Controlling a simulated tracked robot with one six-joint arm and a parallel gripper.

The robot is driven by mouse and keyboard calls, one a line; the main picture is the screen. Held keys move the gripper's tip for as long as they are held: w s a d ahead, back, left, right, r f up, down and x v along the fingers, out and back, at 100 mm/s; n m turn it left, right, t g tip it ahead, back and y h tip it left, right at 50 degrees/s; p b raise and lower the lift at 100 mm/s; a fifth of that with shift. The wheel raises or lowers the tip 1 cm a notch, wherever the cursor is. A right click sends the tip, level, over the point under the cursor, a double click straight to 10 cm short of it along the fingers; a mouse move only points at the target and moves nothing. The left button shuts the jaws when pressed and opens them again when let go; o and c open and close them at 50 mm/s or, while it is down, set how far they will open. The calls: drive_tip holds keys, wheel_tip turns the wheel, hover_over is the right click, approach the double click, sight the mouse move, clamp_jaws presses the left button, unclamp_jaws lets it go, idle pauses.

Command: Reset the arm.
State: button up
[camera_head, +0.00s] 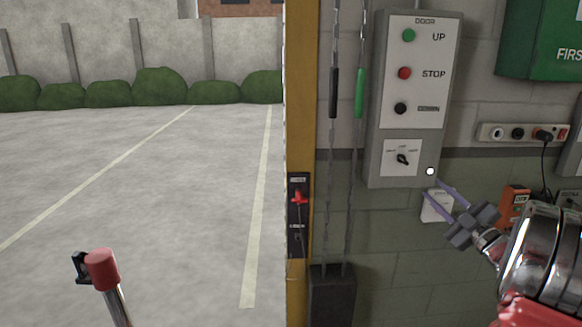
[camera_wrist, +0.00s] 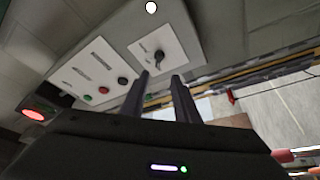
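My gripper (camera_head: 433,189) is at the lower right in the camera_head view, at the end of my arm. Its two slim fingers are apart with nothing between them. They point up and left toward the lower edge of the grey door control panel (camera_head: 377,150). In the wrist view my gripper (camera_wrist: 160,76) shows both dark fingers spread, with the panel's rotary knob (camera_wrist: 158,57) beyond them. I cannot tell the exact gap to the panel; no contact is visible. A small white dot (camera_head: 430,171) shows just above the fingertips.
A white plate (camera_head: 437,206) is behind the fingers. A socket strip (camera_head: 520,133), an orange box (camera_head: 514,205) and a green first-aid box (camera_head: 540,40) are on the right. Chains (camera_head: 326,200) hang left of the panel. A red switch (camera_head: 298,197) sits on the yellow post. Open paving lies left.

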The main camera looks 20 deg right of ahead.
drive_tip(key=s+d+f+m+g+h, duration=0.2)
drive_tip(key=d+f+m+g+h, duration=0.4)
drive_tip(key=d+f+m+h, duration=0.3)
drive_tip(key=s+a+f+m+g, duration=0.3)
drive_tip(key=s+f+m+g, duration=0.1)
drive_tip(key=s+f+g, duration=0.2)
drive_tip(key=s+a+r+g+y, duration=0.1)
drive_tip(key=s+a, duration=0.3)
drive_tip(key=a, duration=1.3)
drive_tip(key=s+a+r+n+g+y, duration=0.1)
drive_tip(key=s+a+y, duration=0.3)
drive_tip(key=a, duration=1.3)
drive_tip(key=s+a+r+n+g+y, duration=0.1)
drive_tip(key=s+a, duration=0.5)
drive_tip(key=a, duration=1.1)
drive_tip(key=shift+a+r+y, duration=0.25)
drive_tip(key=shift+r+y, duration=0.2)
drive_tip(key=shift+y, duration=0.65)
